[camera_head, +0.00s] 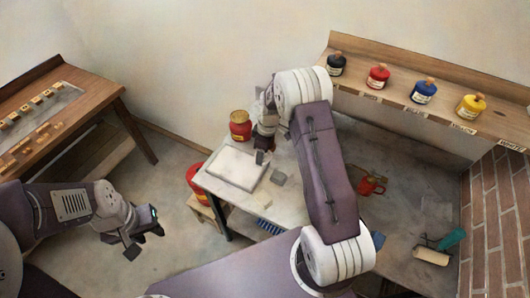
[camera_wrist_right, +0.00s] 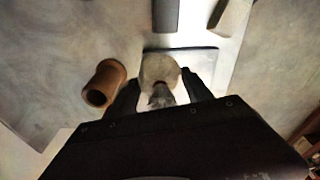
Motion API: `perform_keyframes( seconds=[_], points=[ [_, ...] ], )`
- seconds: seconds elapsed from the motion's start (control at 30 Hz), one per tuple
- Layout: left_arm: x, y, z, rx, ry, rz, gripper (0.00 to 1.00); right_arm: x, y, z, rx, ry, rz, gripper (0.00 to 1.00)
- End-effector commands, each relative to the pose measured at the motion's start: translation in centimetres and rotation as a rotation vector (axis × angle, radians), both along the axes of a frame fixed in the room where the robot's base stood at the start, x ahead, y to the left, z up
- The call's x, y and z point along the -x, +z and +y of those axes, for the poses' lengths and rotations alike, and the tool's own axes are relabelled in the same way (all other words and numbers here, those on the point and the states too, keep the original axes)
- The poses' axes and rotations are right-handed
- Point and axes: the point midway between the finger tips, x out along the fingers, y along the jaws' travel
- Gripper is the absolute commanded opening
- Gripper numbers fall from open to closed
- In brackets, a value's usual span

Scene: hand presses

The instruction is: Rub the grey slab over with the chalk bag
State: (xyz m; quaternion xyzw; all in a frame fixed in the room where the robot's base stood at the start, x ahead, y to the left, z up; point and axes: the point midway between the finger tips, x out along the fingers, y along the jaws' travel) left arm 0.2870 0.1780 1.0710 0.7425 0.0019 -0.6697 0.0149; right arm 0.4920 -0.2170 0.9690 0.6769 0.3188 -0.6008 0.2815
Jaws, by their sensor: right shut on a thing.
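The grey slab (camera_head: 229,168) lies flat on the worktable and looks pale. In the right wrist view, part of the slab (camera_wrist_right: 203,62) shows behind a rounded off-white chalk bag (camera_wrist_right: 158,69) with a narrow neck. My right gripper (camera_wrist_right: 160,92) is shut on the bag's neck. In the head view the right gripper (camera_head: 262,156) is at the slab's right end, and the bag is hidden there. I cannot tell whether the bag touches the slab. My left gripper (camera_head: 145,242) is open and empty, low at the left, away from the table.
A red jar (camera_head: 240,125) stands behind the slab, and a small grey block (camera_head: 278,177) lies to its right. A brown cylinder (camera_wrist_right: 104,83) shows in the wrist view. A red can (camera_head: 371,185) stands farther right. A shelf (camera_head: 400,105) holds several ink bottles.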

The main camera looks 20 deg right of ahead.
Motion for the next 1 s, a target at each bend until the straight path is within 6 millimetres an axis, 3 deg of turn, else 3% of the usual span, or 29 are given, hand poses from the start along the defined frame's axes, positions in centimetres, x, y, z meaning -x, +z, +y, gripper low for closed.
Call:
perform_keyframes(
  seconds=[0.1,0.27,1.0],
  points=[
    [0.0,1.2,0.0,0.000,0.000,0.000,0.36,-0.1,1.5,0.4,0.001,0.001,-0.002,0.20],
    [0.0,1.9,0.0,0.000,0.000,0.000,0.36,-0.2,2.5,0.7,0.000,-0.002,-0.002,0.20],
    [0.0,1.8,0.0,0.000,0.000,0.000,0.36,-0.2,2.4,0.8,0.000,-0.002,-0.002,0.20]
  ],
)
